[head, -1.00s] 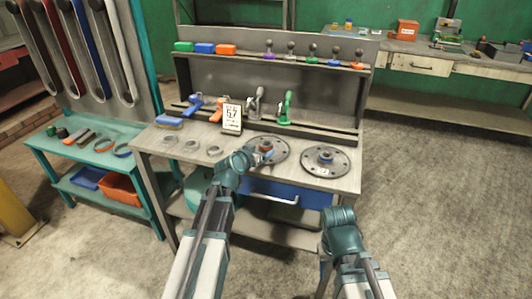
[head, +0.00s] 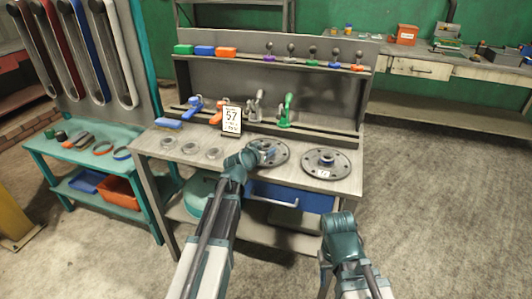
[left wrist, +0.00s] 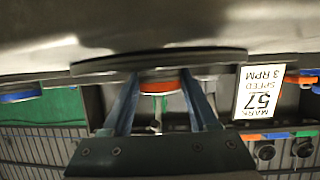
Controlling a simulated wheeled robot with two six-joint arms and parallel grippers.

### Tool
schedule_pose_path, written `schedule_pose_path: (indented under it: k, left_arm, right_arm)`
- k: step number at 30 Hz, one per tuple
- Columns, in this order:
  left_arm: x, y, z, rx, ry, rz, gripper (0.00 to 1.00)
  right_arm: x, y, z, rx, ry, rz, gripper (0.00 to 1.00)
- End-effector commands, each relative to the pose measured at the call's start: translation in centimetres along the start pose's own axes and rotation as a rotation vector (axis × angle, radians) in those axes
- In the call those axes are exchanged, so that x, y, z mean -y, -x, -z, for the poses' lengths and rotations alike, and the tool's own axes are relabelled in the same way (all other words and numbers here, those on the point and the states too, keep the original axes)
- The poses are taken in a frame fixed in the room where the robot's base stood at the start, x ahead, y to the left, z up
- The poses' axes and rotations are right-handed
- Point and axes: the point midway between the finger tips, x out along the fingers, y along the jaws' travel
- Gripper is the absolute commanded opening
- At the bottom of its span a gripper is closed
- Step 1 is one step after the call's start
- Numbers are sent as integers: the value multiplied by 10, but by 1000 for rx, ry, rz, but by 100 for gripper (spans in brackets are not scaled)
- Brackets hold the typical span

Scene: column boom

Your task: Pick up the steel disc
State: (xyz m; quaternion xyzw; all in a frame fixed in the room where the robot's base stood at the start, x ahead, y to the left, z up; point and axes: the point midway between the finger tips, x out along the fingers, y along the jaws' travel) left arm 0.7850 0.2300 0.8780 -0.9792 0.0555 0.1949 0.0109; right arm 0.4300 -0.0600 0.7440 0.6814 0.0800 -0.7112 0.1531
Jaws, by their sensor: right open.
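Two dark round plates lie on the bench, each with a small round hub in the middle. Grey steel-looking discs show on the left plate (head: 282,157) and as the right disc (head: 325,157); I cannot tell which one the task names. My left gripper (head: 264,150) is low over the left plate and partly hides its middle. In the left wrist view, upside down, its fingers (left wrist: 161,90) stand apart on either side of a pale band and an orange round part (left wrist: 160,87). Contact is unclear. My right gripper (head: 325,268) hangs low in front of the bench, mostly hidden by its arm.
A sign (head: 231,118) reading 57 stands behind the left plate. Several clamps, such as a green one (head: 286,110), stand at the bench back. Floor at right is clear.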

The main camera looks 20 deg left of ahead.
Motion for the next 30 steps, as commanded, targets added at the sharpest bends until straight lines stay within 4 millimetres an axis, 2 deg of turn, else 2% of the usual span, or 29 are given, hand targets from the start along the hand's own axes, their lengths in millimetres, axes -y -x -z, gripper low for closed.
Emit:
schedule_pose_path:
  k: [1, 8, 23, 30]
  left_arm:
    - [0, 0, 0, 0, 0, 0, 43]
    - [0, 0, 0, 0, 0, 0, 1]
    - [0, 0, 2, -3, 1, 2, 0]
    - [-4, 6, 17, -4, 1, 2, 0]
  right_arm:
    - [0, 0, 0, 0, 0, 0, 50]
    - [0, 0, 0, 0, 0, 0, 50]
    - [0, 2, 0, 0, 0, 0, 50]
    - [-2, 17, -1, 0, 0, 0, 50]
